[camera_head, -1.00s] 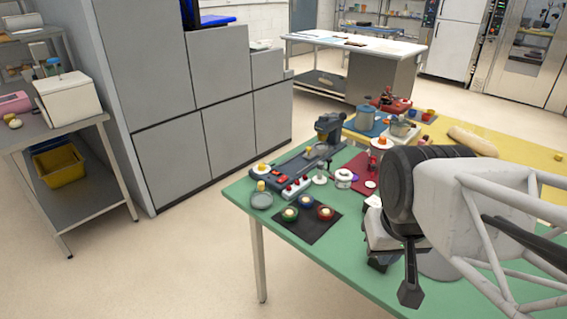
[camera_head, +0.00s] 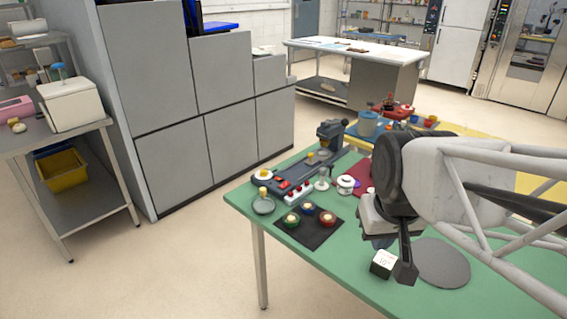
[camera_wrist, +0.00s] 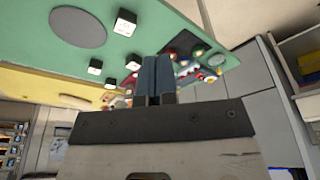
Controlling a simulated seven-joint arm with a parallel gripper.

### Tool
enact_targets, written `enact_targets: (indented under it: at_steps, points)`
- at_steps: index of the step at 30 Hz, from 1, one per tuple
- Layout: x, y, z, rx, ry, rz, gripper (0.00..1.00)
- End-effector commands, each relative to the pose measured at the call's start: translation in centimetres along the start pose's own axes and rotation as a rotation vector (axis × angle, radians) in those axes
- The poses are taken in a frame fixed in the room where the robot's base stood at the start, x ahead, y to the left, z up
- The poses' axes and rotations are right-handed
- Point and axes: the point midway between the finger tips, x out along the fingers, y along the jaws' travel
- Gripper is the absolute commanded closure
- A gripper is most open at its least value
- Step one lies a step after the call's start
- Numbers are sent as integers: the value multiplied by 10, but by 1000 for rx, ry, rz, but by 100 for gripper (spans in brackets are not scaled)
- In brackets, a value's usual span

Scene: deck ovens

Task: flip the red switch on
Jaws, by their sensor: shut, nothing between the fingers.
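A dark device with red parts (camera_head: 281,183) sits at the far left of the green table. In front of it is a white strip with several red buttons or switches (camera_head: 297,192). Which one is the red switch, and its on or off position, is too small to tell. Small red parts also show in the wrist view (camera_wrist: 208,75), past the fingertips and to their right. My gripper (camera_wrist: 155,60) is shut and empty, apart from these parts.
A black mat (camera_head: 309,234) holding small coloured bowls lies in front of the strip. A white cube (camera_head: 383,262) and a grey disc (camera_head: 443,263) lie near my arm. A white pot (camera_head: 345,184) and a grinder-like machine (camera_head: 330,134) stand close to the device.

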Motion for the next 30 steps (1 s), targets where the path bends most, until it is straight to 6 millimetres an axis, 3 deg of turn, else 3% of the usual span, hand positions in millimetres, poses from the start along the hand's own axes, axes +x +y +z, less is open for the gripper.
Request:
enact_targets:
  at_steps: [15, 30]
  points:
    - [10, -12, -97, -139, 14, -24, 100]
    - [36, -28, -190, -274, 31, -44, 100]
